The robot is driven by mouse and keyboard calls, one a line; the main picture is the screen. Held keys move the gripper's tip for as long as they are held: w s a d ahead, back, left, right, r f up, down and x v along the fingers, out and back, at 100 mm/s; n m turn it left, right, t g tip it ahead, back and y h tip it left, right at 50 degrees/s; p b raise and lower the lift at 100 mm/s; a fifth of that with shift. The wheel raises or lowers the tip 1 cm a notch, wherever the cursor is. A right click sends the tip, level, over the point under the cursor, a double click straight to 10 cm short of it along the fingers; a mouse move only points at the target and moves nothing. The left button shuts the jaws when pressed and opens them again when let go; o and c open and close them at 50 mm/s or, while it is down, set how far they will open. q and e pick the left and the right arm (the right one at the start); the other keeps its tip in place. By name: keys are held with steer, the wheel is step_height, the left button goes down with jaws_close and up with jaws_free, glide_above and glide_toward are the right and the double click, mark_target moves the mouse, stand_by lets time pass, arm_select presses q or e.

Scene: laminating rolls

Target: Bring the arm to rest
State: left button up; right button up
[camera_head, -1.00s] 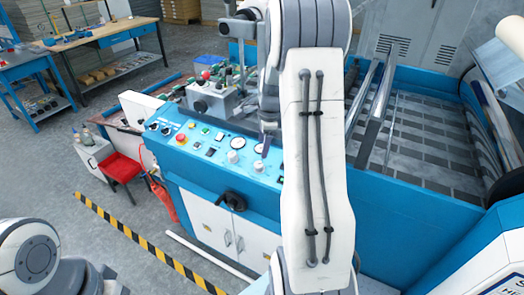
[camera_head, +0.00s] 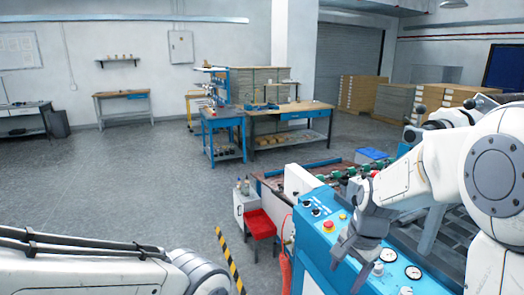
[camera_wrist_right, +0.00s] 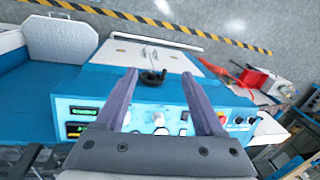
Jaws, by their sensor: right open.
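My right arm (camera_head: 425,165) reaches in from the right, bent, over the blue control console. My right gripper (camera_head: 352,258) hangs over the console with its fingers apart and nothing between them. In the right wrist view the two purple-grey fingers of the right gripper (camera_wrist_right: 162,95) are spread wide, with the console front behind them. My left arm (camera_head: 90,268) lies across the lower left of the head view. Its gripper is out of the picture.
The blue console (camera_head: 322,235) carries gauges, knobs and a red button (camera_head: 328,226). A red stool (camera_head: 262,228) stands by it, left of a fire extinguisher (camera_head: 285,272). Striped floor tape (camera_head: 232,268) runs nearby. Workbenches (camera_head: 290,125) stand at the back. Open floor lies to the left.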

steer(key=s+a+n+g, duration=0.1)
steer(key=s+a+n, duration=0.6)
steer(key=s+n, duration=0.2)
steer(key=s+a+r+n, duration=0.1)
steer(key=s+a+n, duration=0.7)
steer(key=s, duration=0.5)
steer(key=shift+r+n+g, duration=0.2)
steer(key=shift+n+g, duration=0.2)
steer(key=shift+n, duration=0.6)
steer(key=shift+s+a, duration=0.1)
steer(key=shift+s, duration=0.05)
steer(key=shift+c, duration=0.3)
